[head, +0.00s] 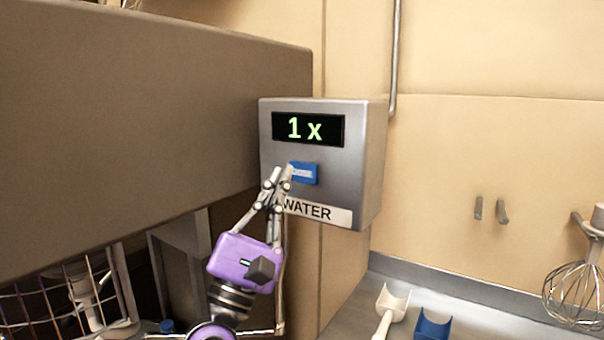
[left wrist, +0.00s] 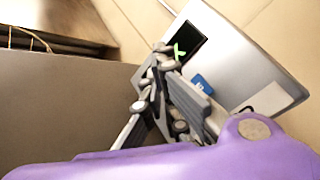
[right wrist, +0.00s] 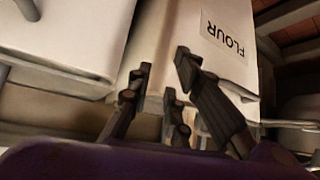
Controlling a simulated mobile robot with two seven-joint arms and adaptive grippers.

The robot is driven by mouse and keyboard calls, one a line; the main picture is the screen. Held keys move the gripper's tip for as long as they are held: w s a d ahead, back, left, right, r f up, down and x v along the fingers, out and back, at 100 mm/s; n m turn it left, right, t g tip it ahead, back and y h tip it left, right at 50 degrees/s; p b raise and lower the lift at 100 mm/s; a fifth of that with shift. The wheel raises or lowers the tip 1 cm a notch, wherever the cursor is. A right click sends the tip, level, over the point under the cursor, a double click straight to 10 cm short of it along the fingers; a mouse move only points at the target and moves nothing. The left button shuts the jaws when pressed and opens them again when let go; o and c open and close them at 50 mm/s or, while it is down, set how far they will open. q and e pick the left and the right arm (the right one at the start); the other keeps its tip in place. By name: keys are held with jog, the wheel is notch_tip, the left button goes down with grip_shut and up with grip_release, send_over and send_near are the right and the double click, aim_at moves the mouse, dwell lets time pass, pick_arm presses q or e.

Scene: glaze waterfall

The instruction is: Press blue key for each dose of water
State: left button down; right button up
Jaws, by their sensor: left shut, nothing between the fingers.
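The grey water dispenser box (head: 362,165) is on the wall, with a "WATER" label (head: 318,212) low on its front. Its dark display (head: 308,129) reads "1 x" in green. The blue key (head: 304,174) is below the display; it also shows in the left wrist view (left wrist: 202,84). My left gripper (head: 279,176) is shut and empty, its fingertips at the left edge of the blue key in the head view. I cannot tell whether they touch it. My right gripper (right wrist: 160,80) shows only in the right wrist view, with its fingers apart and nothing seen between them.
A large brown-grey panel (head: 150,120) stands left of the dispenser. A white scoop (head: 391,308) and a blue scoop (head: 432,328) lie on the counter below right. A whisk (head: 574,292) hangs at far right. In the right wrist view, a white container has a "FLOUR" label (right wrist: 223,36).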

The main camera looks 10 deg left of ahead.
dwell(0.8)
pick_arm(q)
jog(key=a+m+y, duration=0.1)
jog(key=m, duration=0.4)
jog(key=s+a+m+y, duration=0.1)
jog(key=a+m, duration=0.1)
jog(key=m, duration=0.3)
jog(key=s+a+m, duration=0.1)
jog(key=m, duration=0.4)
jog(key=shift+s+a+f+y+p, duration=0.15)
jog(key=shift+a+f+y+p, duration=0.1)
jog(key=shift+a+y+p, duration=0.15)
pick_arm(e)
jog(key=shift+s+a+f, duration=0.15)
jog(key=shift+s+f, duration=0.05)
jog(key=shift+s, duration=0.2)
jog(key=shift+s+a+f, duration=0.15)
jog(key=shift+s+f, duration=0.05)
jog(key=shift+s, duration=0.2)
jog(key=shift+w+a+r, duration=0.1)
jog(key=shift+w, duration=0.05)
jog(key=shift+r, duration=0.1)
